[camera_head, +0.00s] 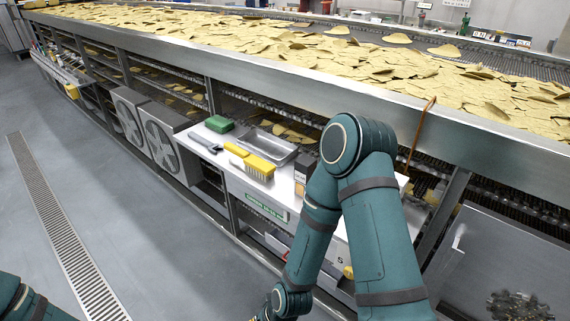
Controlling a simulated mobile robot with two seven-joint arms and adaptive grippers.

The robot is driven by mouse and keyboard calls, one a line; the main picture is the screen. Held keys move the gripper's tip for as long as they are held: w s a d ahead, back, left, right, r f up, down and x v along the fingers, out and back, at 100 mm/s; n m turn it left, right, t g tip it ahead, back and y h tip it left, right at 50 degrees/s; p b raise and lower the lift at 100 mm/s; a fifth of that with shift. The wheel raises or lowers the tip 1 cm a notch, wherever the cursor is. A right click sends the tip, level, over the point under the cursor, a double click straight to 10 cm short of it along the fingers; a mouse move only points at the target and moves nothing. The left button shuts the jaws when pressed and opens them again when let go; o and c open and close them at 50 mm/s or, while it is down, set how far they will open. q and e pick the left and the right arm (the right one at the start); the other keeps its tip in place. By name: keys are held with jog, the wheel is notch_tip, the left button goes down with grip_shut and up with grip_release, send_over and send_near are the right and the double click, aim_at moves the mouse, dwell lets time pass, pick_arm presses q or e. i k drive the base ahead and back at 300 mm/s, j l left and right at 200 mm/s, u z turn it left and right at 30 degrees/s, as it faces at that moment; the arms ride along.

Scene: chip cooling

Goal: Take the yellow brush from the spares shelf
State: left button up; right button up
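The yellow brush (259,166) lies on a white shelf (284,207) on the side of the long conveyor. Its pale bristles face down and its yellow handle (236,150) points up and left. A green sign (266,207) on the shelf's front is too small to read surely. My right arm bends in the middle of the view, to the right of the brush, and its forearm runs down to the bottom edge. The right gripper is cut off there. Only a piece of my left arm shows at the bottom left corner, and its gripper is out of view.
Beside the brush lie a green block (219,124), a grey-handled tool (204,142), a metal tray (271,145) and a dark box (303,172). Chips cover the conveyor (330,60) above. The floor to the left, with its drain grate (62,232), is clear.

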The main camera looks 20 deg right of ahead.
aim_at(258, 166)
jog(key=j+z, duration=0.15)
jog(key=z, duration=0.2)
jog(key=k+j+z, duration=0.1)
jog(key=z, duration=0.2)
jog(key=i+j, duration=0.3)
jog(key=j, duration=0.15)
jog(key=i+j, duration=0.3)
jog(key=j, duration=0.2)
jog(key=i+j+z, duration=0.15)
jog(key=j+z, duration=0.15)
jog(key=i+j+z, duration=0.15)
jog(key=j+z, duration=0.15)
jog(key=j, duration=0.1)
